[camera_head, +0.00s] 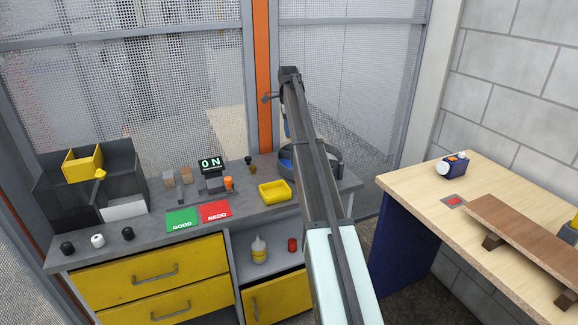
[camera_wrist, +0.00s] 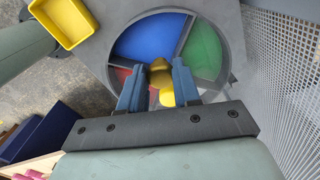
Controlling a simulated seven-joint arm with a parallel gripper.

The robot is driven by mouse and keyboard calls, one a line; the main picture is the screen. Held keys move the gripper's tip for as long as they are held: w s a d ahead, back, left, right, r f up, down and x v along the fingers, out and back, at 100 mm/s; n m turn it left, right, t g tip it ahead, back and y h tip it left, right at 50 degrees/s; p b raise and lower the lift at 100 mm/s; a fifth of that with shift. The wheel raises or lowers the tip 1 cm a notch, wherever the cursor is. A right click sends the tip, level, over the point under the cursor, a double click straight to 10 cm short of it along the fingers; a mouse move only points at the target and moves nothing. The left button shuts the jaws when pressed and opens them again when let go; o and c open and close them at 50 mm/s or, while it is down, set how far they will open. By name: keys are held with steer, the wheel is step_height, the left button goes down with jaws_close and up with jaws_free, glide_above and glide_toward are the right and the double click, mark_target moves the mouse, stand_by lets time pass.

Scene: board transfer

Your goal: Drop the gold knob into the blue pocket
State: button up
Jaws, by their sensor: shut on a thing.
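The gold knob (camera_wrist: 160,77) is between the two blue-grey fingertips of my gripper (camera_wrist: 158,70) in the wrist view, and the gripper is shut on it. Beneath is a round grey tray (camera_wrist: 228,60) split into coloured pockets. The blue pocket (camera_wrist: 148,36) is at its upper left, just above the fingertips in the picture. The knob overlaps the inner edge of the blue pocket in this view; its height above the tray is hard to tell. In the head view, my arm hides most of the round tray (camera_head: 337,163); part of the blue pocket (camera_head: 286,154) shows left of it.
A green pocket (camera_wrist: 204,50) is at the right, a red one (camera_wrist: 122,76) at the lower left, with yellow between the fingers. A yellow bin (camera_head: 275,193) stands left of the tray. Green (camera_head: 181,219) and red (camera_head: 215,210) mats lie farther left. Mesh panels stand behind the bench.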

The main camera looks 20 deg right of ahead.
steer(key=shift+f, duration=5)
steer(key=shift+f, duration=0.65)
steer(key=o, duration=1)
steer(key=shift+o, duration=0.2)
steer(key=shift+r, duration=0.15)
step_height(320, 180, up, 13)
steer(key=shift+s, duration=0.1)
